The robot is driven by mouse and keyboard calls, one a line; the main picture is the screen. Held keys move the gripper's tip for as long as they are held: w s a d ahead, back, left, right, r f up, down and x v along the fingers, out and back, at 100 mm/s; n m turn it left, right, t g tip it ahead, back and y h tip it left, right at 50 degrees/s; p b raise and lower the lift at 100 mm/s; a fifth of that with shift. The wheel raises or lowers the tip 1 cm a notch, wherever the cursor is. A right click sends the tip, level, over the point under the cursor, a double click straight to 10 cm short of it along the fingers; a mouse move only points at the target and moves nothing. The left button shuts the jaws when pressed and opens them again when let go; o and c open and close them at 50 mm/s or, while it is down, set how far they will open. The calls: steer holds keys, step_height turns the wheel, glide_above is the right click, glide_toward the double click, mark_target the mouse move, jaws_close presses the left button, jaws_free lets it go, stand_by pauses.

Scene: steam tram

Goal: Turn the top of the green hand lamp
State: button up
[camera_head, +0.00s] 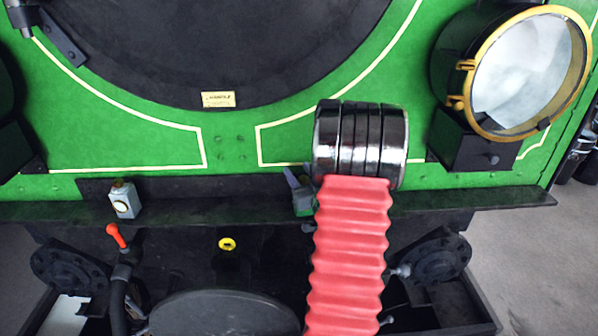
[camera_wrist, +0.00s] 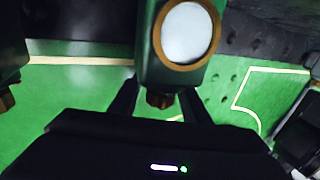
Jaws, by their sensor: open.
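The green hand lamp (camera_wrist: 180,68) is in the upper middle of the wrist view. It has a round white lens in a brass-coloured ring, and a brown knob-like top (camera_wrist: 160,99) at its lower end in the picture. My gripper (camera_wrist: 159,92) is open, with one dark finger on each side of this top. I cannot tell whether either finger touches it. In the head view a small part of the green lamp (camera_head: 303,204) seems to show on the ledge, beside my red-sleeved arm, which hides the rest and most of my gripper.
A small grey lamp (camera_head: 124,201) stands on the ledge (camera_head: 460,202) to the left. A large brass-rimmed headlamp (camera_head: 528,72) is at the upper right. An orange-red lever handle (camera_head: 116,236) and a yellow ring (camera_head: 227,244) are below the ledge. The ledge between grey lamp and arm is clear.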

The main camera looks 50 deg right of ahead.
steer(key=shift+w+d, duration=0.1)
steer(key=shift+w, duration=0.1)
steer(key=c, duration=1)
steer(key=shift+d, duration=0.1)
steer(key=shift+c, duration=0.4)
